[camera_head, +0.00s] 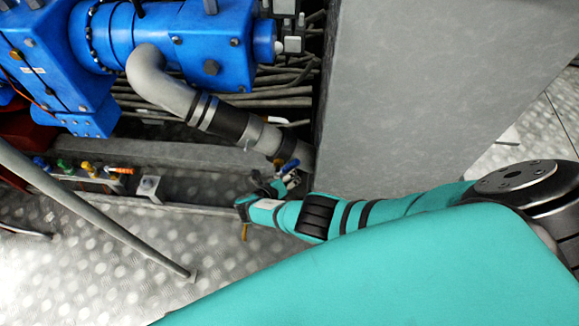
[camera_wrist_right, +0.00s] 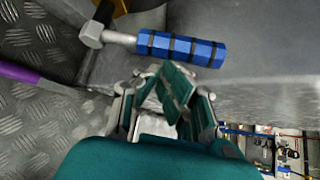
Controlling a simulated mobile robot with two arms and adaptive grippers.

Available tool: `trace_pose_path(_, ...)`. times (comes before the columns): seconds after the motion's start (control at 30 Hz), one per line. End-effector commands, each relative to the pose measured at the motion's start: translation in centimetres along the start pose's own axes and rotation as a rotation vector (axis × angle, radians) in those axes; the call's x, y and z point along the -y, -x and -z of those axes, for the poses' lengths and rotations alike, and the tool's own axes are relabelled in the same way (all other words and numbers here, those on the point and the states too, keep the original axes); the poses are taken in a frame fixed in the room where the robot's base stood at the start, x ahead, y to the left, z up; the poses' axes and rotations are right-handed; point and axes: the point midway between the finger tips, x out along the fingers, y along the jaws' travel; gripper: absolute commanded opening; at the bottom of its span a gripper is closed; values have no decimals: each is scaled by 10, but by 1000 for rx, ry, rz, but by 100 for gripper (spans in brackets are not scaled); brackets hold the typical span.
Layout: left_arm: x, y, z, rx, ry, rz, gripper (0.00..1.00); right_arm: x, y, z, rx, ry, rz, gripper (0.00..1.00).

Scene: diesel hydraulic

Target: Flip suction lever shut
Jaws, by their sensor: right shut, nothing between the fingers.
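A lever with a blue ribbed grip and a metal stem (camera_wrist_right: 182,48) lies across the upper middle of the right wrist view, just beyond my fingers. In the head view its small blue handle (camera_head: 289,166) shows below the lower end of the grey suction pipe (camera_head: 160,80). My right gripper (camera_head: 272,188) reaches in from the right, close to the lever. In the right wrist view its fingers (camera_wrist_right: 177,88) are together and empty, with a visible gap to the blue grip. Whether any part of the gripper touches the lever cannot be told. My left gripper is not in view.
A large grey metal block (camera_head: 420,90) stands right of the lever. A blue pump (camera_head: 200,35) is above. Several small coloured valves (camera_head: 85,168) line a rail at left. A grey bar (camera_head: 95,213) slants over the tread-plate floor (camera_head: 60,270).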

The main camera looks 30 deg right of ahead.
Motion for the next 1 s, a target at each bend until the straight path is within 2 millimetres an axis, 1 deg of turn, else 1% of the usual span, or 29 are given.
trace_pose_path(0.23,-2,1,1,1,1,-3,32,-1,5,-2,4,-2,-2,0)
trace_pose_path(0.37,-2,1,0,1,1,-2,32,-2,17,-2,5,-3,-4,0)
trace_pose_path(0.47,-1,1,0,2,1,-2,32,-1,29,0,3,-3,-4,0)
trace_pose_path(0.7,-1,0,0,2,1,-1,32,-1,80,0,2,-2,-4,0)
trace_pose_path(0.8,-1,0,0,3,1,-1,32,-1,98,0,1,-1,-3,0)
trace_pose_path(0.9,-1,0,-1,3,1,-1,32,-1,110,0,0,-1,-2,0)
trace_pose_path(1.0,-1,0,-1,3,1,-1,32,0,117,0,0,1,-1,0)
